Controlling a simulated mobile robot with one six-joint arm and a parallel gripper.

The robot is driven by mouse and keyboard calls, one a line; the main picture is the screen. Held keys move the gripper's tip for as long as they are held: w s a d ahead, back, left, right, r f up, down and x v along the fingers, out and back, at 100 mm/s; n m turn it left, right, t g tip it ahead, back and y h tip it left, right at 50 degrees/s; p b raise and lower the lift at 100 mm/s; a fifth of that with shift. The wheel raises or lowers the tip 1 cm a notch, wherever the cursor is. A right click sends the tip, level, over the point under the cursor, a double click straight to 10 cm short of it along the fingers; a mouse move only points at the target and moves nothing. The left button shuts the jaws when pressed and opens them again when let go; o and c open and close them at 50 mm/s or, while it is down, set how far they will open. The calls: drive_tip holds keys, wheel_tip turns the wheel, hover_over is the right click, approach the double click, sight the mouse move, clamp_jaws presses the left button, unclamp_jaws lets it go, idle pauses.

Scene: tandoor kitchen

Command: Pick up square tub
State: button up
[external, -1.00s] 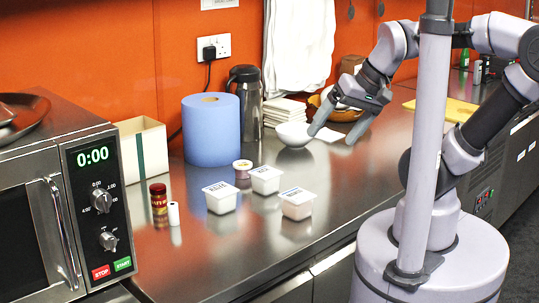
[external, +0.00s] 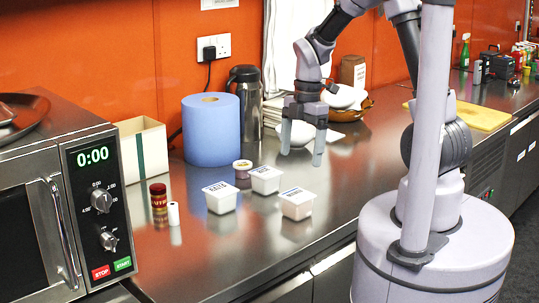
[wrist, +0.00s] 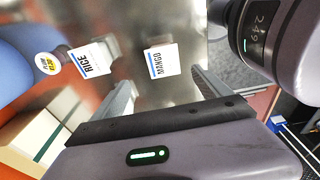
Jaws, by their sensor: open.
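Three white square tubs with labelled lids stand on the steel counter: a left one (external: 220,198), a back one (external: 265,180) and a front-right one (external: 296,204). My gripper (external: 302,156) is open and empty, pointing down above and behind the front-right tub. In the wrist view, a tub labelled RICE (wrist: 90,60) and a tub labelled MANGO (wrist: 162,60) lie ahead of my open fingers (wrist: 165,95). The MANGO tub sits between the finger lines, the RICE tub to their left. The left tub is not clearly seen there.
A small round pot (external: 242,168) stands close behind the tubs. A blue roll (external: 211,130), a flask (external: 247,100), a red-lidded jar (external: 158,203) and a microwave (external: 60,200) stand left. A white bowl (external: 300,131) is partly hidden behind my gripper. The front counter is clear.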

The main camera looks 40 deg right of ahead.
sight(298, 194)
drive_tip(key=f+b, duration=0.1)
drive_tip(key=f, duration=0.2)
drive_tip(key=f+b, duration=0.1)
drive_tip(key=f, duration=0.2)
drive_tip(key=a+f+b, duration=0.1)
drive_tip(key=f, duration=0.1)
drive_tip(key=shift+f, duration=0.4)
drive_tip(key=f+b, duration=0.2)
drive_tip(key=f, duration=0.1)
drive_tip(key=f+b, duration=0.1)
drive_tip(key=f, duration=0.1)
drive_tip(key=shift+s+a+f, duration=0.25)
drive_tip(key=shift+s+a, duration=0.1)
drive_tip(key=shift+r, duration=0.15)
drive_tip(key=shift+c, duration=0.2)
drive_tip(key=c, duration=1.6)
drive_tip(key=shift+o, duration=0.2)
